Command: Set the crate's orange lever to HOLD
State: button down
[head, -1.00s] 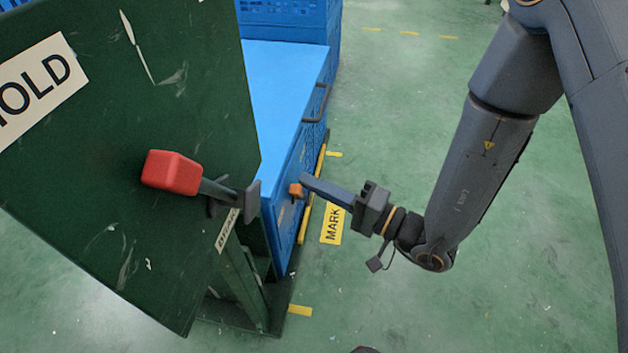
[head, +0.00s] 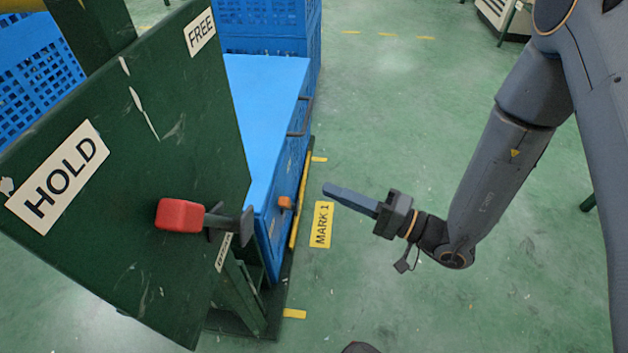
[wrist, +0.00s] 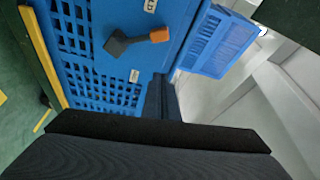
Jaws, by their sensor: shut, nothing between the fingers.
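The orange lever (head: 285,203) is small on the blue crate's (head: 262,150) front side in the head view. In the wrist view its orange tip (wrist: 160,35) points right from a dark arm and pivot. Two small white labels (wrist: 134,76) lie near it, one above and one below; I cannot read them. The lever's tip lies between them. My gripper (head: 328,190) is shut and empty, to the right of the lever and apart from it. In the wrist view its dark fingers show below and right of the lever.
A green panel (head: 120,240) stands close at left with a red-knobbed lever (head: 181,215) and large HOLD (head: 58,177) and FREE (head: 201,31) plates. A yellow MARK 1 sign (head: 322,225) lies on the floor.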

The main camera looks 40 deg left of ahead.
jog(key=shift+v, duration=1.1)
jog(key=shift+a+f, duration=0.1)
jog(key=s+d+r+n+g+h, duration=0.25)
jog(key=s+r+g+h, duration=0.35)
jog(key=s+r, duration=0.3)
jog(key=s+d+r+n+h, duration=0.2)
jog(key=s+d+r+h, duration=0.25)
jog(key=d+h, duration=0.3)
jog(key=w+d+r+m+t+h, duration=0.1)
jog(key=w+d+r+t, duration=0.2)
jog(key=d+t, duration=0.25)
jog(key=w+d+r+m+t+h, duration=0.1)
jog(key=w+d+r+t+h, duration=0.1)
jog(key=w+d+t, duration=0.3)
jog(key=s+d+r+m+h+p, duration=0.1)
jog(key=d+r+m+p, duration=0.2)
jog(key=d+r+p, duration=0.7)
jog(key=s+d+r+m+p, duration=0.1)
jog(key=d+r+m+p, duration=0.2)
jog(key=d+r+p, duration=0.8)
notch_tip(320, 180, up, 6)
jog(key=p, duration=1.5)
jog(key=shift+m+g+h, duration=0.35)
